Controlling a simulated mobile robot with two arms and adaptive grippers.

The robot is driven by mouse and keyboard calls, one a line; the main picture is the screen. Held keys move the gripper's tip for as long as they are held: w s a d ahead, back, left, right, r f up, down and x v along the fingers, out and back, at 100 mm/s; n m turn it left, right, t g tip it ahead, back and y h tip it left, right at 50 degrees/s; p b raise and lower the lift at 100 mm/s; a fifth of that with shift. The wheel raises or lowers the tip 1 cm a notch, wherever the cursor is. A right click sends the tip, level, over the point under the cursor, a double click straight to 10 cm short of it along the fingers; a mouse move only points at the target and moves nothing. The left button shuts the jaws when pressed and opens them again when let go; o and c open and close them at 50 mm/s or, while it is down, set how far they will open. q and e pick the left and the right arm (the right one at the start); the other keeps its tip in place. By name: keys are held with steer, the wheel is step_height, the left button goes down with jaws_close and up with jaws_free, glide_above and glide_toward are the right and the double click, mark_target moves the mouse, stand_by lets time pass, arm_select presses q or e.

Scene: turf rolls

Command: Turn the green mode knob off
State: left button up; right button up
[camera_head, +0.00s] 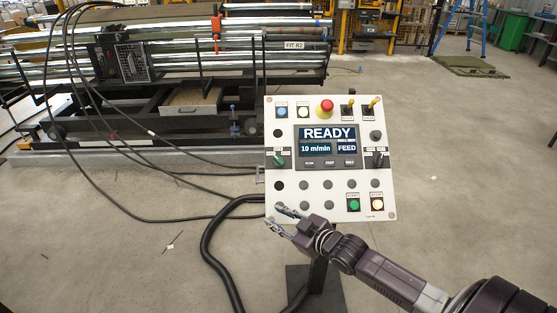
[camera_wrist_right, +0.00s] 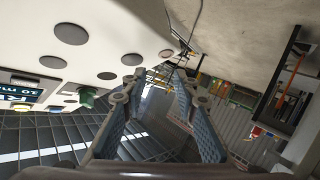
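The green mode knob (camera_head: 279,160) is on the left side of the white control panel (camera_head: 312,211), beside the display. The green knob also shows in the right wrist view (camera_wrist_right: 88,97), sticking out from the panel at the left. Its exact setting is too small to read. My right gripper (camera_head: 273,215) is at the panel's lower left edge, below the green knob and apart from it. Its two fingers are spread with nothing between them, as the right wrist view also shows (camera_wrist_right: 155,80). My left gripper is not in view.
The panel display (camera_head: 328,148) reads READY, 10 m/min and FEED. A red emergency button (camera_head: 325,107), a black knob (camera_head: 377,159) and a green button (camera_head: 354,204) are on the panel. A thick black cable (camera_head: 207,252) runs left of its stand. A roller machine (camera_head: 150,70) stands behind.

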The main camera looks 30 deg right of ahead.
mark_target(280, 161)
steer(key=w+d+r+t, duration=0.1)
steer(key=d+r, duration=0.2)
steer(key=w+d+r+t, duration=0.1)
steer(key=w+d+r, duration=0.1)
steer(key=d+r, duration=0.1)
steer(key=w+d+r+t, duration=0.2)
steer(key=d+r, duration=0.1)
steer(key=r, duration=0.1)
steer(key=shift+w+d+n, duration=0.1)
steer(key=shift+w+n, duration=0.05)
steer(key=shift+n, duration=0.25)
steer(key=shift+w+a, duration=0.25)
steer(key=shift+w, duration=1.65)
steer(key=shift+w+a, duration=0.2)
steer(key=shift+w, duration=1.65)
steer(key=shift+c, duration=0.5)
jaws_close()
